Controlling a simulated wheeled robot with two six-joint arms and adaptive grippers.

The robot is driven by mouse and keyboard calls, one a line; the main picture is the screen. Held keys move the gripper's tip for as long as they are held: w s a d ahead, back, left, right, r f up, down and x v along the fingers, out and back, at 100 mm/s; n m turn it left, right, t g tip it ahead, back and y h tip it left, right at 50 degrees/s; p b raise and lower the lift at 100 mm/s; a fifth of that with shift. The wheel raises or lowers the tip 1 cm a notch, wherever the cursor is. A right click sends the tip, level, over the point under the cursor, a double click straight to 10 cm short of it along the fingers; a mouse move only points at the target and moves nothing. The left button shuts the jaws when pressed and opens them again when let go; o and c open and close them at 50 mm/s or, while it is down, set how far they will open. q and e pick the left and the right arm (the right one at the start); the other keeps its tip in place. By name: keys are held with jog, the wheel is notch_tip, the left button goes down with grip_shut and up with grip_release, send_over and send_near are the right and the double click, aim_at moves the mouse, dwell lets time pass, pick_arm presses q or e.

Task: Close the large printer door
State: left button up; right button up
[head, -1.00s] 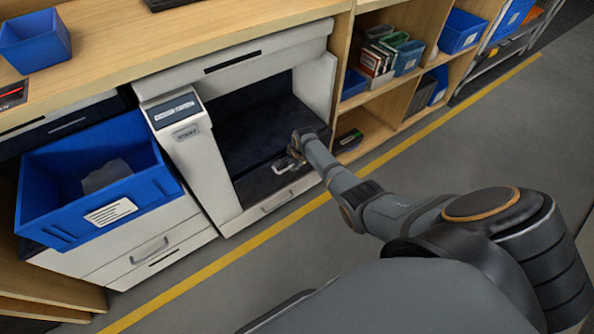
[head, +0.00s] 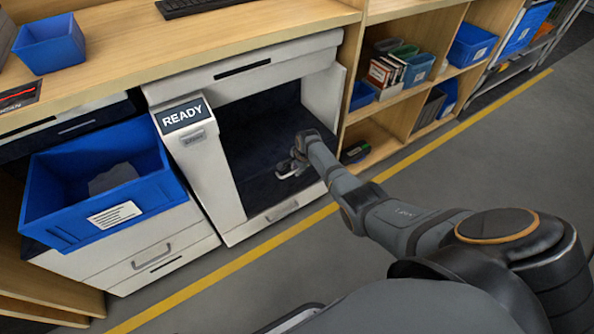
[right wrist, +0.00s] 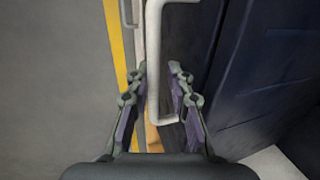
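The white printer (head: 205,165) stands under the counter with its dark front bay open. The large door seems to be folded down, its dark inner face (head: 250,178) showing; its exact outline is hard to tell. My right gripper (head: 288,169) is at this dark panel, at the front of the bay. In the right wrist view, a pale U-shaped handle (right wrist: 154,50) runs between the two open fingers (right wrist: 159,80), with gaps on both sides; I cannot tell whether they touch it. The dark panel (right wrist: 262,65) lies right of it. My left gripper is out of view.
The printer's display (head: 182,115) reads READY. A lower handle (head: 283,211) sits on the white front below the bay. A blue bin (head: 100,190) stands at left on white drawers (head: 165,262). Shelves (head: 395,115) stand at right. Grey floor (head: 480,140) beyond the yellow line is clear.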

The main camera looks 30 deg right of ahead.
jog(key=shift+r, duration=0.1)
jog(key=shift+s+r, duration=0.1)
jog(key=shift+r, duration=0.1)
jog(key=v, duration=1.1)
jog(key=shift+r, duration=0.2)
